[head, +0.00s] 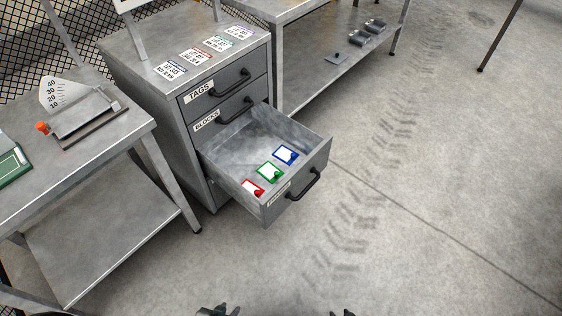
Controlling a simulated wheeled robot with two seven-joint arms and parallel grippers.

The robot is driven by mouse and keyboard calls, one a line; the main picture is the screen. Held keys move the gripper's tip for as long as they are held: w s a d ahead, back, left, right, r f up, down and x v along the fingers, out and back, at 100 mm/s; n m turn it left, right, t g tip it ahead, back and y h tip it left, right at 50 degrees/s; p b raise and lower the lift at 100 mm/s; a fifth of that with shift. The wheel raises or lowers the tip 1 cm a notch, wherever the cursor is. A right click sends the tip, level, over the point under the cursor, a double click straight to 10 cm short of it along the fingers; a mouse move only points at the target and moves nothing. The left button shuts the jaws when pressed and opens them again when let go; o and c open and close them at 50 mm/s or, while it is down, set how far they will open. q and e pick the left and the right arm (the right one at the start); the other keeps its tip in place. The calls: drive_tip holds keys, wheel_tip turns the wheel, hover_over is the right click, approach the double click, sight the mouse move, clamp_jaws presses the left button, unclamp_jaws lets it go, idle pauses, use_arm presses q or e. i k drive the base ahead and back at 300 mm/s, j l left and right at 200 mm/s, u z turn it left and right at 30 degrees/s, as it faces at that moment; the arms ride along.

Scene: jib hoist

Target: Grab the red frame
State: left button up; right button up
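The red frame (250,186) lies in the open bottom drawer (231,180) of a grey cabinet, in the left front corner. It has a white middle and a small red knob. The drawer front hides part of its lower edge. A green frame (270,171) and a blue frame (286,154) lie to its right in a slanting row. My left gripper (218,311) and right gripper (348,313) just show at the bottom edge, both well below the drawer and apart from it. Most of each is cut off, so their opening cannot be told.
The cabinet's upper drawers, TAGS (222,89) and BLOCKS (232,112), are shut. Several labelled cards lie on the cabinet top (150,60). A metal table (110,150) with a scale device stands at left, and a shelf bench (320,75) behind. The floor (430,220) at right is clear.

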sight(258, 191)
drive_tip(key=u, duration=1.15)
drive_tip(key=i+l, duration=0.15)
drive_tip(key=l, duration=0.25)
drive_tip(key=i+l, duration=0.1)
drive_tip(key=l, duration=0.3)
drive_tip(key=i+l, duration=0.15)
drive_tip(key=l, duration=0.25)
drive_tip(key=i+l, duration=0.1)
drive_tip(key=l, duration=0.3)
drive_tip(key=i+l, duration=0.15)
drive_tip(key=l, duration=0.25)
